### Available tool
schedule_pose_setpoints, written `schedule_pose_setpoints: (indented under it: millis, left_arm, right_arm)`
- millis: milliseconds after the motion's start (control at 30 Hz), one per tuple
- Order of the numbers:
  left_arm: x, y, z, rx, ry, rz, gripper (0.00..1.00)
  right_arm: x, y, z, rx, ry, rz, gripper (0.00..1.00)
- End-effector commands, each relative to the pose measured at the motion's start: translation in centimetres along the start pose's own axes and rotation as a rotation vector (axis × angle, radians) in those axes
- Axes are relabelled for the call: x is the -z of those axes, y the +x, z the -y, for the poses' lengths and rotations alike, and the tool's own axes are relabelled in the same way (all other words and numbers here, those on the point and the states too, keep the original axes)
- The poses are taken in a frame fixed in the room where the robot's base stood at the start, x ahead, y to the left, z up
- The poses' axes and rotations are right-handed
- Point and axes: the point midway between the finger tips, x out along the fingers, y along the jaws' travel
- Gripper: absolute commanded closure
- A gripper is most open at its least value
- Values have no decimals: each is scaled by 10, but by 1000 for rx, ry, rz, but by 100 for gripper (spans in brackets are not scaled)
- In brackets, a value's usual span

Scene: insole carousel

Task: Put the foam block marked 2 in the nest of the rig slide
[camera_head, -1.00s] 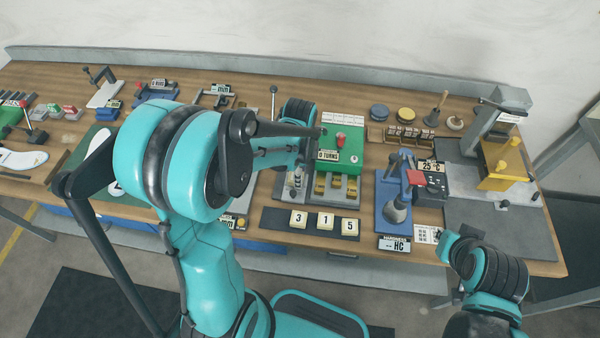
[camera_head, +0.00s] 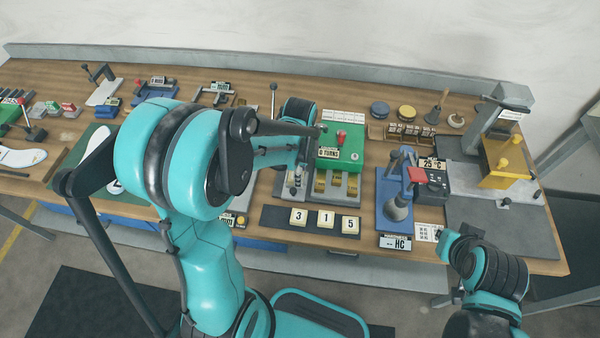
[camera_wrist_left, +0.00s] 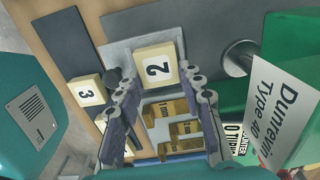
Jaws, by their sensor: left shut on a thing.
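The foam block marked 2 (camera_wrist_left: 157,66) is cream with a white numbered face. In the left wrist view it sits between the fingertips of my left gripper (camera_wrist_left: 160,82), which is shut on it. Block and fingertips are over a grey plate (camera_wrist_left: 113,52) beside the yellow-slotted part of the rig; I cannot tell whether the block touches the plate or rests in the nest. In the head view my left gripper (camera_head: 296,180) is by the left side of the green rig (camera_head: 341,150), and the block is hidden there.
Blocks marked 3 (camera_head: 298,218), 1 (camera_head: 325,220) and 5 (camera_head: 350,225) stand on a dark strip (camera_head: 273,218) at the front edge. A blue lever press (camera_head: 393,208) stands to the right. The green rig housing (camera_wrist_left: 285,75) is close right of the gripper in the wrist view.

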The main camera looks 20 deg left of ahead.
Motion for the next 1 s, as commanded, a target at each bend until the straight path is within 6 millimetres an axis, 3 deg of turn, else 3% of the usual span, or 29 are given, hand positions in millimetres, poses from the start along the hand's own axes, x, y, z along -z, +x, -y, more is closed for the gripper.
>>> schedule_pose_setpoints:
  millis: [33, 100, 533, 1000]
  left_arm:
    - [0, 1, 0, 0, 0, 0, 57]
    - [0, 0, 0, 0, 0, 0, 39]
    - [0, -7, 0, 0, 0, 0, 38]
    - [0, -98, 0, 0, 0, 0, 38]
  right_arm:
    - [0, 0, 0, 0, 0, 0, 100]
    - [0, 0, 0, 0, 0, 0, 100]
    - [0, 0, 0, 0, 0, 0, 100]
    - [0, 0, 0, 0, 0, 0, 100]
